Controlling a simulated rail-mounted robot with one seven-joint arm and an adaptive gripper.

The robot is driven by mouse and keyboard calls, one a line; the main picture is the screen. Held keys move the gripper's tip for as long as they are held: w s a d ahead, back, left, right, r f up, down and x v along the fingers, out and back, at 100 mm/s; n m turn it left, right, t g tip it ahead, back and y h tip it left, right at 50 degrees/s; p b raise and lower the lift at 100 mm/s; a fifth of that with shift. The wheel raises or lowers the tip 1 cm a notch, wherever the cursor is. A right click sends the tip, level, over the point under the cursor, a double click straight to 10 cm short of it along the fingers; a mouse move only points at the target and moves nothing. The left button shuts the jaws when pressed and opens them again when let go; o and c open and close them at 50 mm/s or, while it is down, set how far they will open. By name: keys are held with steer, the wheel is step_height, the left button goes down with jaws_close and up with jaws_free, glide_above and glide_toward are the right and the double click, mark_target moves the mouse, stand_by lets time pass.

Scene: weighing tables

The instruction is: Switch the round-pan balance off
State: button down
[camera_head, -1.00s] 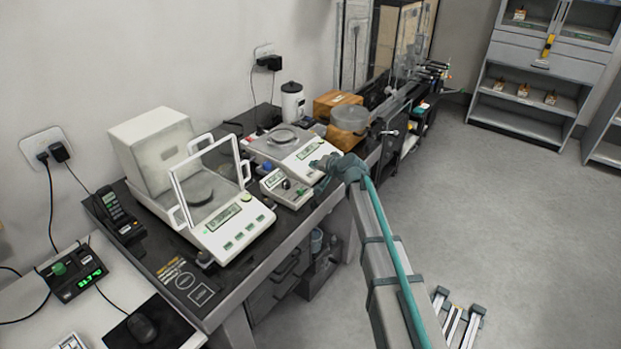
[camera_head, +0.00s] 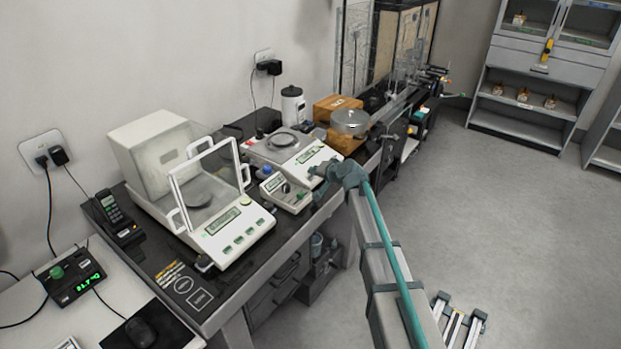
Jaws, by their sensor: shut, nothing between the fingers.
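The round-pan balance (camera_head: 285,156) stands on the dark bench, past the balance with a glass shield. It is white, with a round metal pan (camera_head: 285,139) on top and a display (camera_head: 306,155) on its sloped front panel that looks lit. My gripper (camera_head: 318,173) is shut and empty at the panel's front right corner. The wrist hides part of that corner. I cannot tell whether the fingertips touch the panel or a key.
The shielded balance (camera_head: 222,222) stands nearer. A wooden box (camera_head: 340,138) with a metal vessel (camera_head: 349,121) is behind my wrist. The floor on the right is open.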

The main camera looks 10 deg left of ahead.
steer(key=shift+f, duration=0.15)
stand_by(0.5)
steer(key=shift+w+a+f+b, duration=0.1)
steer(key=shift+f+b, duration=0.2)
steer(key=shift+b, duration=0.25)
steer(key=shift+a+f+b, duration=0.1)
steer(key=shift+f+b, duration=0.25)
stand_by(0.4)
steer(key=shift+r, duration=0.1)
stand_by(0.4)
steer(key=shift+d+r, duration=0.2)
steer(key=shift+r, duration=0.45)
steer(key=shift+r, duration=0.1)
steer(key=r, duration=0.1)
steer(key=d+r+p, duration=0.1)
steer(key=r, duration=0.1)
steer(key=s+r+p, duration=0.1)
steer(key=shift+d+r, duration=0.15)
steer(key=shift+r, duration=0.2)
stand_by(0.5)
